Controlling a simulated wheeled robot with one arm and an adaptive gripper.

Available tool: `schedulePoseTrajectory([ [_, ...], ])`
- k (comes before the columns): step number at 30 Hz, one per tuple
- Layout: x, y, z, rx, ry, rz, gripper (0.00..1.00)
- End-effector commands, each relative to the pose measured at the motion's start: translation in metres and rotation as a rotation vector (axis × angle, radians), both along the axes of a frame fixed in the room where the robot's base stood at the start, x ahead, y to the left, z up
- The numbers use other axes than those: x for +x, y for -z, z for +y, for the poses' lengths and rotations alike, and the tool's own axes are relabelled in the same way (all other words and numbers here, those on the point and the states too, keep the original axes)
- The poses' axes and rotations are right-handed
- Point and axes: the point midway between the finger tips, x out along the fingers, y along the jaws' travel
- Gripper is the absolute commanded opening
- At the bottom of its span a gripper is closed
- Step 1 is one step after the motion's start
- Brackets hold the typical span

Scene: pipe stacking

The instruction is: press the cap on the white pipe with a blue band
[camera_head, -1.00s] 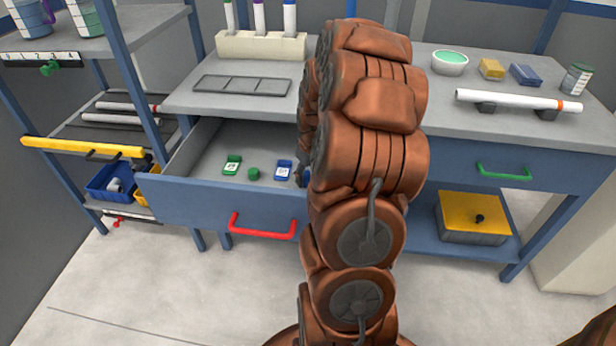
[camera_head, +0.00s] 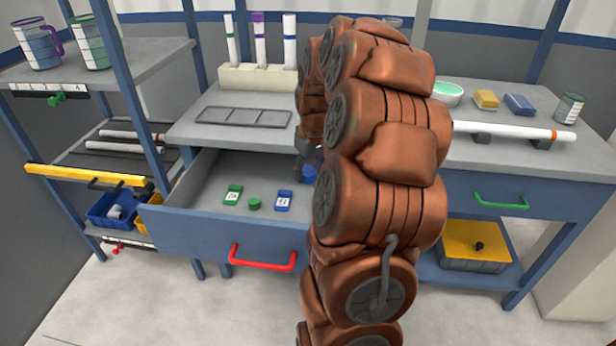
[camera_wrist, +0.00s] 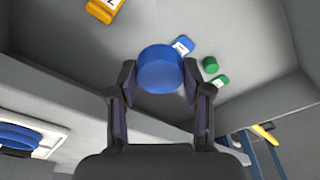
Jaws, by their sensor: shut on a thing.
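The white pipe with a blue band (camera_head: 290,42) stands upright at the right end of a cream rack on the bench. My gripper (camera_wrist: 158,88) is shut on a blue cap (camera_wrist: 160,68), with one finger on each side of it. In the head view the blue cap (camera_head: 309,175) shows beside my arm, over the right part of the open drawer. My arm hides most of the gripper there. I cannot tell the cap's exact height above the drawer floor.
The cream rack (camera_head: 250,77) also holds green-banded and purple-banded pipes. A grey tray (camera_head: 244,117) lies in front of it. The open drawer (camera_head: 190,226) holds a green cap (camera_head: 254,204), a green box (camera_head: 233,195) and a blue box (camera_head: 284,201). Shelves stand left.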

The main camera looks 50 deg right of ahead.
Motion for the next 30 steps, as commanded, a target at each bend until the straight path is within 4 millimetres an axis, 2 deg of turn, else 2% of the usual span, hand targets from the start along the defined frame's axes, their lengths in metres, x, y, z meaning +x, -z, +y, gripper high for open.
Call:
schedulePoseTrajectory([
  [16, 0.001, -0.055, -0.001, -0.002, 0.0, -0.003, 0.3],
  [30, 0.0, -0.058, 0.0, -0.001, 0.0, -0.002, 0.3],
])
